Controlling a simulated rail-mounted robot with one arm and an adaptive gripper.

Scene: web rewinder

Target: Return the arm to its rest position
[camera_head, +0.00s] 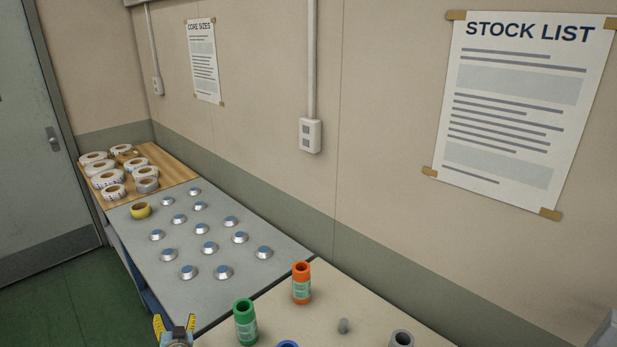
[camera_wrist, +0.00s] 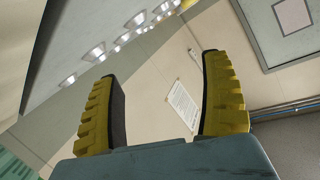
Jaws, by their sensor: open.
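My gripper (camera_head: 174,326) shows at the bottom edge of the head view, left of the green core, with its yellow fingers spread apart. In the wrist view my gripper (camera_wrist: 160,95) has both yellow ribbed fingers wide apart with nothing between them. Beyond the fingers are the wall and a posted sheet (camera_wrist: 184,104). Most of my arm is out of the head view.
A green core (camera_head: 245,322) and an orange core (camera_head: 301,284) stand on the beige table (camera_head: 335,300). A grey core (camera_head: 401,340) and blue core (camera_head: 288,344) are cut by the edge. Behind, a grey table (camera_head: 150,270) bears several metal pucks and a yellow roll (camera_head: 140,210).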

